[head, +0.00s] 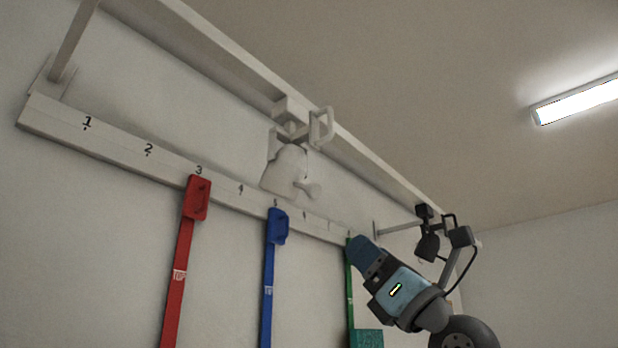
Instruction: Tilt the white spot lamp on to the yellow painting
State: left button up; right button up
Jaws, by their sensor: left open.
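The white spot lamp (284,170) hangs under the ceiling-side rail, left of centre, with a bell-shaped head and a small wing-like handle at its lower right. A white square loop bracket (321,127) sits on the rail beside it. My left gripper (364,254) is at the lower right, open, its dark blue finger end pointing up and left. It is apart from the lamp in the picture, to the right and below; nothing shows held in it. The yellow painting is not in view. My right gripper is not in view.
The long white rail (215,52) slants down to the right and carries a black spot lamp (427,246). A numbered wall strip (110,138) holds red (178,275), blue (268,290) and green (349,290) straps. A teal panel (367,339) shows at the bottom. A ceiling light (578,101) is at right.

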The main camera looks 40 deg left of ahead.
pick_arm(q)
jog(key=n+h, duration=0.1)
send_near(317, 191)
jog(key=p+x, duration=0.5)
jog(key=x, duration=0.6)
jog(key=shift+a+r, duration=0.25)
jog(key=shift+r, duration=0.1)
jog(key=shift+a+r, duration=0.25)
jog(key=shift+a, duration=0.1)
